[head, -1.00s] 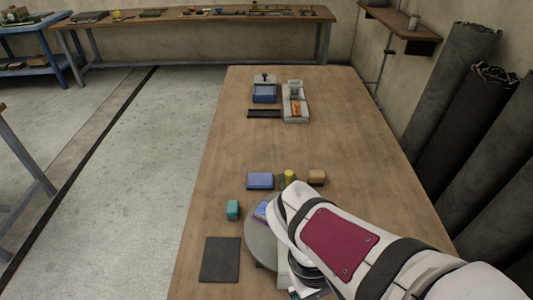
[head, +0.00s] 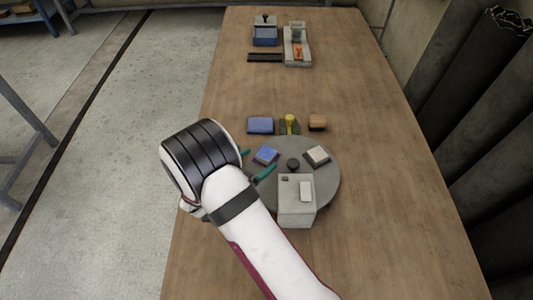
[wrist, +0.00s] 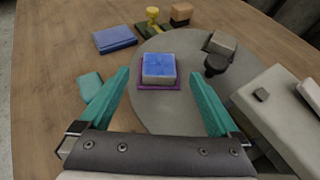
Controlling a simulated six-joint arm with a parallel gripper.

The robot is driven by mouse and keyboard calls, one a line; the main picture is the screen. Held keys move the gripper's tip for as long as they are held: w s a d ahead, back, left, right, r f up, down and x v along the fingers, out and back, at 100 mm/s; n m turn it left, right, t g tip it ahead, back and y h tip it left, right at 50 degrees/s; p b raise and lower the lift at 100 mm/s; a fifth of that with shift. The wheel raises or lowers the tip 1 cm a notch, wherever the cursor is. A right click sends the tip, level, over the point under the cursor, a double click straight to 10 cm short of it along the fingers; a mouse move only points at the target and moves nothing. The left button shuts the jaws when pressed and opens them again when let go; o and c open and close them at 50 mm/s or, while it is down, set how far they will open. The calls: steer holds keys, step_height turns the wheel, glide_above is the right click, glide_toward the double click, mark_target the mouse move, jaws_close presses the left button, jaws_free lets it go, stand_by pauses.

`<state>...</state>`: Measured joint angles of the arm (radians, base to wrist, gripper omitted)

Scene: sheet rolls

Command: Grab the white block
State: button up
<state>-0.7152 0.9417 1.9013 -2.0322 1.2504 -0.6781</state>
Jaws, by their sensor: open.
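A whitish block (head: 317,154) sits on a dark base on the right side of the round grey turntable (head: 328,190); it also shows in the wrist view (wrist: 222,43). A second, smaller white piece (head: 306,190) lies on top of a grey box (head: 296,214) at the turntable's front; the wrist view cuts it off at the right edge (wrist: 311,93). My gripper (wrist: 160,75) is open and empty, with teal fingers. In the wrist view, a blue-topped block (wrist: 159,66) on a purple base appears between and beyond the fingertips. The whitish block lies beyond the right finger.
A black knob (wrist: 215,65) stands up from the turntable beside the whitish block. A blue box (head: 260,125), a yellow-topped piece (head: 290,122) and a tan block (head: 317,122) stand behind the turntable. A teal block (wrist: 90,86) lies left of it. The table's right side is clear.

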mark_target(266, 154)
steer(key=x, duration=0.4)
steer(key=shift+w, duration=0.1)
jaws_close()
